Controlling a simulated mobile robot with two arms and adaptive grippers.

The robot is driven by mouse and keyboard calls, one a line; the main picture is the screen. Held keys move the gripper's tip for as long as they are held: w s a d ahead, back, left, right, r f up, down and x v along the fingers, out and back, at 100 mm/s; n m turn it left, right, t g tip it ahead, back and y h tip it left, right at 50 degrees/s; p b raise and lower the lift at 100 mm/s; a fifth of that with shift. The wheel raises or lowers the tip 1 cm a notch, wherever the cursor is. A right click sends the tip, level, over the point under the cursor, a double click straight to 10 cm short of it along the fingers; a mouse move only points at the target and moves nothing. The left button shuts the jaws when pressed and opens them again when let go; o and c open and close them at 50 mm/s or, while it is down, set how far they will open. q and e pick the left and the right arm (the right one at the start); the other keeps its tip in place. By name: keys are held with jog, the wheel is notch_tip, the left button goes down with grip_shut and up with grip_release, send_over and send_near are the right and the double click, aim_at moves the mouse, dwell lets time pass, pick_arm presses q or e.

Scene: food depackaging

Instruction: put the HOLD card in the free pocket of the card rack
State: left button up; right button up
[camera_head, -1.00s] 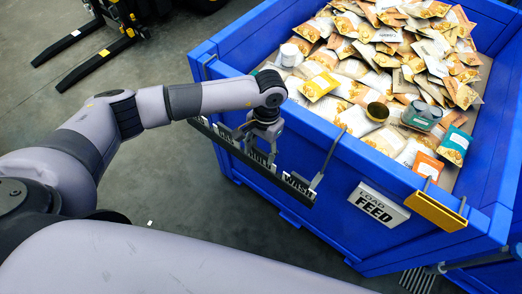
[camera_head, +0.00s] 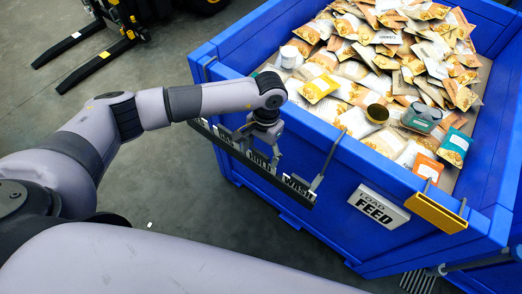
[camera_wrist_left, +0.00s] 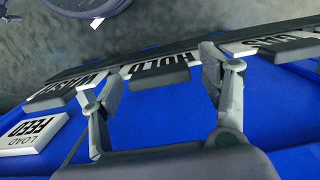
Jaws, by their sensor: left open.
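The HOLD card (camera_head: 258,161) stands in the dark card rack (camera_head: 306,199), which hangs on the outside of the blue bin. The card is white with black letters; in the left wrist view the HOLD card (camera_wrist_left: 162,65) shows upside down, with a dark grey block along it. My left gripper (camera_head: 260,143) is over the rack at the HOLD card. In the left wrist view my left gripper (camera_wrist_left: 160,82) is open, one finger toward each end of that card, with no clear grip. The WASH card (camera_head: 298,186) is at the rack's near end. I cannot make out the free pocket. My right gripper is out of view.
The blue bin (camera_head: 330,235) holds many food pouches, some cans and jars. A LOAD FEED sign (camera_head: 378,206) and a yellow bracket (camera_head: 436,212) are on its near side. Another card (camera_wrist_left: 272,45) sits beyond HOLD. Forklift forks (camera_head: 95,62) lie at the upper left.

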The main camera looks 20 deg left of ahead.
pick_arm(q)
notch_tip(320, 180, up, 12)
jog(key=w+b, duration=0.1)
jog(key=b, duration=0.2)
jog(key=shift+w+d, duration=0.25)
jog(key=shift+w, duration=0.05)
